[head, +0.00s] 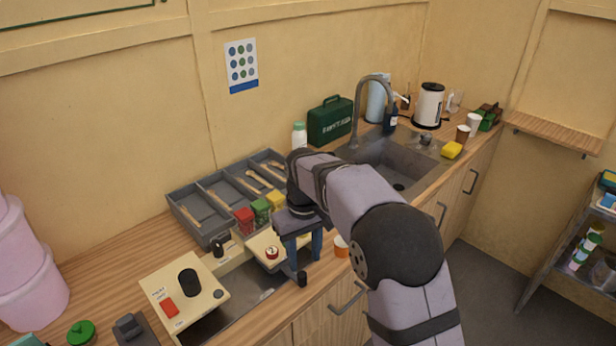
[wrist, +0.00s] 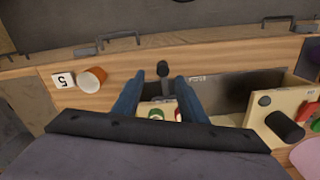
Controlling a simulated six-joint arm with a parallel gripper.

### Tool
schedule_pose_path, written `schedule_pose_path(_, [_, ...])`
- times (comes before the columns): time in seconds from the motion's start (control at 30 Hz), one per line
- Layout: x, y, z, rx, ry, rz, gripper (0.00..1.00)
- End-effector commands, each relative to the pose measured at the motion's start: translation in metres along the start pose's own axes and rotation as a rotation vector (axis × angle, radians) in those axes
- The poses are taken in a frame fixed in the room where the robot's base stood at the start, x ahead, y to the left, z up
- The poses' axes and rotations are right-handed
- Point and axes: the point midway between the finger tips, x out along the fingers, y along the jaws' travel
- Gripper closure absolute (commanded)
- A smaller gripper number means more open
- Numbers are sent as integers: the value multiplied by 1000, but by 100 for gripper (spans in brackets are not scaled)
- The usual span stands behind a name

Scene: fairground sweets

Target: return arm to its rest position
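My gripper (head: 303,252) hangs over the front of the counter, beside a cream panel with a round red-and-white item (head: 272,252) on it. Its two blue fingers point down and are spread apart. In the wrist view the fingers of my gripper (wrist: 160,82) show a clear gap with nothing held. Beyond the gap are a dark knob (wrist: 163,70) and a small round green-and-white item (wrist: 156,114). My arm reaches in from the lower right and hides part of the counter.
An orange cup (head: 341,246) is close to the right of the fingers; a white block marked 5 (wrist: 63,80) lies beside it. A grey divided tray (head: 188,213), colored jars and a cream control box (head: 190,281) are left. The sink (head: 398,158) is behind.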

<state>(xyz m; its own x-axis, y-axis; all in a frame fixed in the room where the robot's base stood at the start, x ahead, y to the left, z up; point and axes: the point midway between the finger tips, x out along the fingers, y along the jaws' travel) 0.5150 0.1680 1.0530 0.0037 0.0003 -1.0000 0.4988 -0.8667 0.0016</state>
Motion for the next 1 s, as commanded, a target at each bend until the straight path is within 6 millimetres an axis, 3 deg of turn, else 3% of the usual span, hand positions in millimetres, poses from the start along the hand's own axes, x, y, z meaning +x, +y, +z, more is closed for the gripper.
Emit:
schedule_pose_path(0.17, [-1, 9, 16, 36, -1, 0, 62])
schedule_pose_path(0.27, [-1, 19, 37, 80, -1, 0, 62])
schedule_pose_path(0.53, [8, 43, 133, 260, -1, 1, 62])
schedule_pose_path(0.8, [30, 41, 232, 432, 0, 1, 62])
schedule_pose_path(1.0, [43, 32, 275, 504, -2, 1, 62])
